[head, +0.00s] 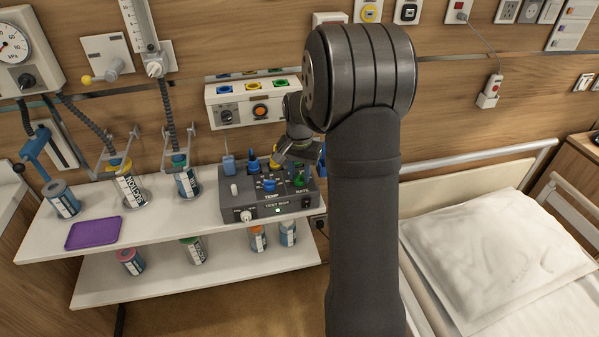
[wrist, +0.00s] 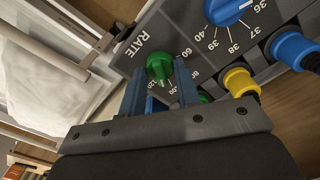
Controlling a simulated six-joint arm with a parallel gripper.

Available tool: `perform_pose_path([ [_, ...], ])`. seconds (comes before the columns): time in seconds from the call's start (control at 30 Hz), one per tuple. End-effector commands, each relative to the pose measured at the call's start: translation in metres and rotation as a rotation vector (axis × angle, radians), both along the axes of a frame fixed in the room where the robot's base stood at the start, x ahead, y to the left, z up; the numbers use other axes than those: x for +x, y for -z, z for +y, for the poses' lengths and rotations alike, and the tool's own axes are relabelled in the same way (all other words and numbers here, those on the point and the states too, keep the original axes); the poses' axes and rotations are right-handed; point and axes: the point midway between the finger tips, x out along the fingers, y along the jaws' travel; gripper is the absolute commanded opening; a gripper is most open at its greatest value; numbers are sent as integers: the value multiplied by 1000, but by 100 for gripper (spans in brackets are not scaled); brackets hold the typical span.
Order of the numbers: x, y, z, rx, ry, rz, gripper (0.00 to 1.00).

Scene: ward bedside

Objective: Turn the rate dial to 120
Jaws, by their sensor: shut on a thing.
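The test box (head: 268,209), a dark grey panel, stands on the upper white shelf. Its green rate dial (head: 299,182) is at the right end, under my gripper (head: 301,163). In the wrist view, the green dial (wrist: 159,64) sits beside the RATE lettering, between the tips of the two blue-grey fingers of my gripper (wrist: 160,82). The gripper is shut on the dial. A 60 and a partly covered 120 show around it; the fingers hide some of the scale. A pale mark shows on the dial's near side, but its exact reading is unclear.
The blue TEMP dial (wrist: 229,9) is close beside the rate dial. Yellow (wrist: 239,82) and blue (wrist: 292,50) plugs with cables stand at the panel's edge. A purple tray (head: 93,233) and several canisters are on the left; the bed (head: 490,250) is right.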

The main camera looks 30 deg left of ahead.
Motion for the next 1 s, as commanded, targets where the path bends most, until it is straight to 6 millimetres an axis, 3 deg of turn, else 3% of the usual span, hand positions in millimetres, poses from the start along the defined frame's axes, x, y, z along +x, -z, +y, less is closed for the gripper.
perform_pose_path([
  [0.5,1,-1,0,2,429,-3,7],
  [1.0,1,-1,1,3,582,-2,7],
])
